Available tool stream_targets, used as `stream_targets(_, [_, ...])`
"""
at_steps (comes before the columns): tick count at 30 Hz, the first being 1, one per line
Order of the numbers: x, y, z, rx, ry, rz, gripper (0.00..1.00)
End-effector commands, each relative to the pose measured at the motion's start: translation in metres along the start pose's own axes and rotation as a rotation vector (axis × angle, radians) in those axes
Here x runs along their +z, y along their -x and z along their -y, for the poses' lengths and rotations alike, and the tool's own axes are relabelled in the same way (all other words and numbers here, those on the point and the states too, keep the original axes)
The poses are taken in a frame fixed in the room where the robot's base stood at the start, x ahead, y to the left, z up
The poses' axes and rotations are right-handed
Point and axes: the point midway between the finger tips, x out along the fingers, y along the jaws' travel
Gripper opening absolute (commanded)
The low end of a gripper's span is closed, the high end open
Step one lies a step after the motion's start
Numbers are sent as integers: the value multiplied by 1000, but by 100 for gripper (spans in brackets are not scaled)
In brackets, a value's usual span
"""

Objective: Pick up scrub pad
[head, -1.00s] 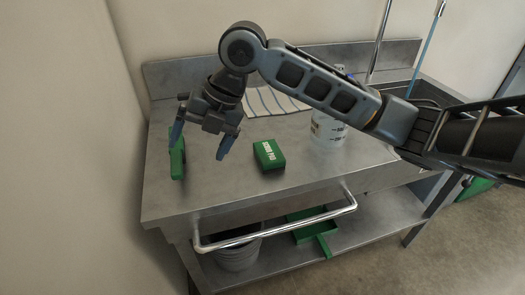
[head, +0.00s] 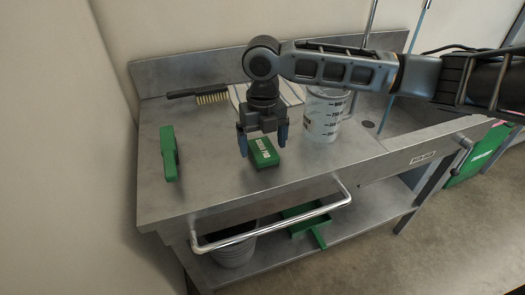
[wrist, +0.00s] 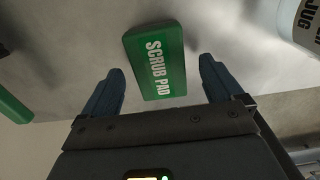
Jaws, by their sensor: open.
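The scrub pad (head: 263,153) is a green block with white "SCRUB PAD" lettering, lying flat on the steel cart top. My gripper (head: 263,146) points down just over and behind it in the head view, with its blue fingers apart. In the wrist view the scrub pad (wrist: 155,60) lies between and beyond the two open fingertips of my gripper (wrist: 160,80). Nothing is held. The exact height of the fingers above the pad is hard to tell.
A green tool (head: 168,153) lies to the left on the cart top. A black-handled brush (head: 200,93) and a striped cloth (head: 291,92) lie behind. A measuring jug (head: 322,118) stands close on the right. A front rail (head: 280,235) runs along the cart.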

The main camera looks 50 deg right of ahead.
Motion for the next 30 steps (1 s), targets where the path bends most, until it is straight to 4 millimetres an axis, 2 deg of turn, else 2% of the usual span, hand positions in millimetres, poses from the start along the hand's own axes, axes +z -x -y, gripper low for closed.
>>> stream_targets(4, [0,-13,0,0,0,0,94])
stream_targets(12, [0,-15,0,1,1,2,92])
stream_targets(30, [0,-14,-1,1,1,2,34])
